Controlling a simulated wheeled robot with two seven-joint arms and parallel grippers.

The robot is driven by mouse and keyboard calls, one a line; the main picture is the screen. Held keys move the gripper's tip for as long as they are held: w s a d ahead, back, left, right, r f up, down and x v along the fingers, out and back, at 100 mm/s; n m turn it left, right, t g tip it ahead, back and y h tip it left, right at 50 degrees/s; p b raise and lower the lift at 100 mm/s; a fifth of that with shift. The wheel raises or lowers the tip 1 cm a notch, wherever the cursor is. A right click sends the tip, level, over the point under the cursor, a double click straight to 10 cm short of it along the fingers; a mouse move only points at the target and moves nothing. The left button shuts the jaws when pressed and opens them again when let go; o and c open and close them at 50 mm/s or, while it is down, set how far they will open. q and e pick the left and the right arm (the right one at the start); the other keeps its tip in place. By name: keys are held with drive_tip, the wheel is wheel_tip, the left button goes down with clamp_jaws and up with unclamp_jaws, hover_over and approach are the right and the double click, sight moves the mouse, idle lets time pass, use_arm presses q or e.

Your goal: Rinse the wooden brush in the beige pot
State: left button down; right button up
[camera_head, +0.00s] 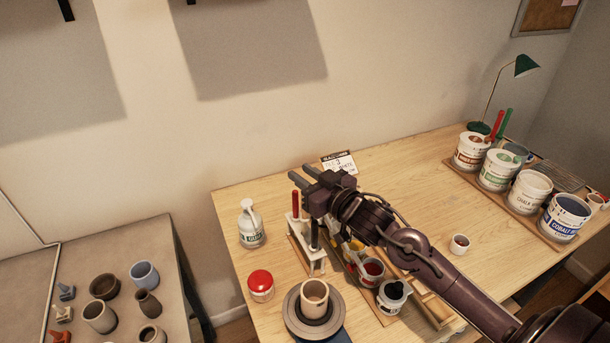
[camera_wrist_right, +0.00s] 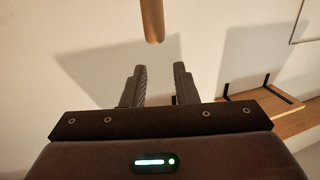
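A beige pot (camera_head: 314,297) stands upright on a dark round wheel (camera_head: 296,323) at the front of the table. My right gripper (camera_head: 304,176) is above the white tool rack (camera_head: 301,232), near the back of the table. In the wrist view its two fingers (camera_wrist_right: 159,85) stand apart with nothing seen between them. A plain wooden rod (camera_wrist_right: 152,20) hangs into the top of that view, beyond the fingertips in the picture; I cannot tell if it is the wooden brush. I cannot pick out the wooden brush in the head view. My left gripper is not in view.
The rack holds a red-handled tool (camera_head: 295,204) and a dark-handled one. A white bottle (camera_head: 250,224) and red-lidded jar (camera_head: 261,285) stand left of it. Glaze tubs (camera_head: 470,150) line the right side. My right arm hides part of the middle. Pots fill the left table.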

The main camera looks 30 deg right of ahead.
drive_tip(key=shift+o, duration=1.1)
drive_tip(key=b+v, duration=0.2)
drive_tip(key=v, duration=0.5)
drive_tip(key=shift+s, duration=0.4)
